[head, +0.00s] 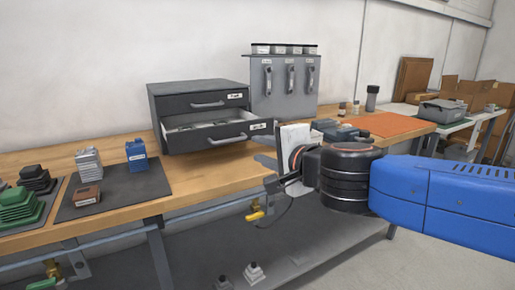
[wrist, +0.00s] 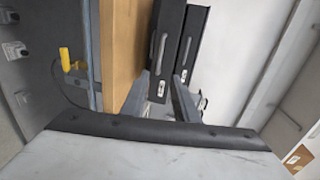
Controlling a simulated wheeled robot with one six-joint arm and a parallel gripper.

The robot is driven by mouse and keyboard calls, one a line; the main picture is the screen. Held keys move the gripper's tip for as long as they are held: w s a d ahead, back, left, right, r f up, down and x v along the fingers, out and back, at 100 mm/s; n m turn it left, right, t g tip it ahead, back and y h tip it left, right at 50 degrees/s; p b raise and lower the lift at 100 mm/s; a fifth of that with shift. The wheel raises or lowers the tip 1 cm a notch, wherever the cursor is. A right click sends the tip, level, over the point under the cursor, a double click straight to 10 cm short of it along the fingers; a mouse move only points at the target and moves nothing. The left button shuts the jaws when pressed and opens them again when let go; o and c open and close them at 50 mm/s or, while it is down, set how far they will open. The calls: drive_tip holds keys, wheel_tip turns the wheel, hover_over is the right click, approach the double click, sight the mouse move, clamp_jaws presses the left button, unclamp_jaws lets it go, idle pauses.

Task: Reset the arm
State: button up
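My gripper (head: 266,172) is in front of the workbench in the head view, at the end of my blue and black arm reaching in from the right. Its two fingers stand apart with nothing visible between them. In the wrist view the fingers (wrist: 160,100) also show spread, pointing toward the bench edge and the drawer unit. The dark drawer unit (head: 165,107) stands beyond the gripper, on the bench, apart from it. Its lower drawer (head: 222,138) is pulled out, with light items inside, and its upper drawer is shut.
The wooden bench (head: 195,182) runs along the wall. A dark mat (head: 125,190) holds a blue item, a silver part and a brown block. Green parts (head: 20,207) lie at far left. A grey rack (head: 285,95) stands behind. A yellow-handled valve (head: 255,215) hangs below the bench edge.

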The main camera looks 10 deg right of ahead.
drive_tip(key=s+d+f+n+g+h, duration=0.3)
drive_tip(key=s+d+f+n, duration=0.3)
drive_tip(key=s+d+f, duration=0.3)
drive_tip(key=s+d+f+n+g+h, duration=0.3)
drive_tip(key=s+d+f+n+g, duration=0.3)
drive_tip(key=s+d+f, duration=0.3)
drive_tip(key=d+f+n, duration=0.1)
drive_tip(key=d+f, duration=0.2)
drive_tip(key=f, duration=0.3)
drive_tip(key=shift+d+g, duration=0.15)
drive_tip(key=shift+g, duration=0.15)
drive_tip(key=shift+d+f, duration=0.1)
